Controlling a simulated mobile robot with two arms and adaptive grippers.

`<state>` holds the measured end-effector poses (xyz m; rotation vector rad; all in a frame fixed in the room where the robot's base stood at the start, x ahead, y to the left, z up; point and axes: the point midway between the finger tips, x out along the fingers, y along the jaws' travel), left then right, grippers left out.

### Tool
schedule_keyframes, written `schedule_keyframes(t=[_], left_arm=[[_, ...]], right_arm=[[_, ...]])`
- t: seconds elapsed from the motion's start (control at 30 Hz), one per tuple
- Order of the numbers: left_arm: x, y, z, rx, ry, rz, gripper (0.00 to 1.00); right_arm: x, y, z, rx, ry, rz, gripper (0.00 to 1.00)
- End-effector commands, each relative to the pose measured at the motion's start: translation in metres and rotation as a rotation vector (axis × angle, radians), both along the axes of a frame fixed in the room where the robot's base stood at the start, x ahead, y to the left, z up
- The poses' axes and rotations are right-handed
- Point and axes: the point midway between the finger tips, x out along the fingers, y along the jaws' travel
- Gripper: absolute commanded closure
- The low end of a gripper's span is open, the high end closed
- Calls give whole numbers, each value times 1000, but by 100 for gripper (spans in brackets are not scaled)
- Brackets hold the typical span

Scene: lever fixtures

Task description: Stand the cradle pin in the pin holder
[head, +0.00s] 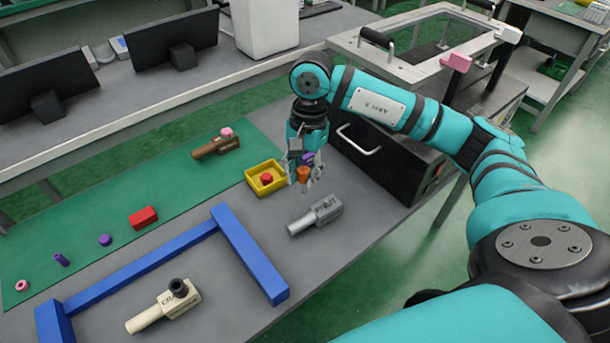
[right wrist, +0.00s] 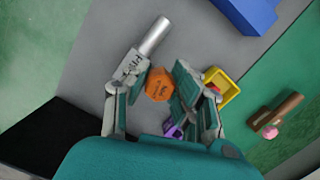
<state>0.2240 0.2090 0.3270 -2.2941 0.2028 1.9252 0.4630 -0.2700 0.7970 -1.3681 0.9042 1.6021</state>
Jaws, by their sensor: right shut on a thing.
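My right gripper (head: 303,178) is shut on an orange hex-headed piece (head: 303,174), held above the grey table. Its orange head (right wrist: 158,85) shows between the fingers in the right wrist view. A purple part (right wrist: 173,130) shows by the fingers; I cannot tell if it joins the orange piece. A cream fixture (head: 165,307) with a black round socket and partly readable lettering lies at the lower left. A grey fixture marked PIVOT (head: 316,215) lies just below the gripper, apart from it. I cannot tell which item is the pin holder. My left gripper is not in view.
A yellow tray (head: 253,188) with a red piece stands just left of the gripper. A blue frame (head: 245,255) crosses the table. A green mat (head: 100,205) bears a brown fixture (head: 215,148), red block (head: 143,217) and small purple and pink pieces. A black drawer box (head: 385,160) stands right.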

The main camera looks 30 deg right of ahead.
Motion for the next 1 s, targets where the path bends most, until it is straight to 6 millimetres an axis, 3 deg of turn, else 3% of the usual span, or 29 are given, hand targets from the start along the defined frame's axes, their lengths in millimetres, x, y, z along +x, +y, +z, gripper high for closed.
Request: schedule_keyframes(t=[0.03, 0.1, 0.33, 0.7, 1.0], left_arm=[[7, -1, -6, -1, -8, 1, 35], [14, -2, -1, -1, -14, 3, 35], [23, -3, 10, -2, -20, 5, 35], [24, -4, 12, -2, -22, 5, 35], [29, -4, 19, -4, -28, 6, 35]], right_arm=[[0, -13, -21, 0, 5, -86, 100], [2, -26, -30, 0, 4, -184, 100], [13, -48, -37, 1, -3, -318, 100], [90, -78, -44, 4, -2, -318, 100], [139, -99, -49, 4, -4, -315, 100]])
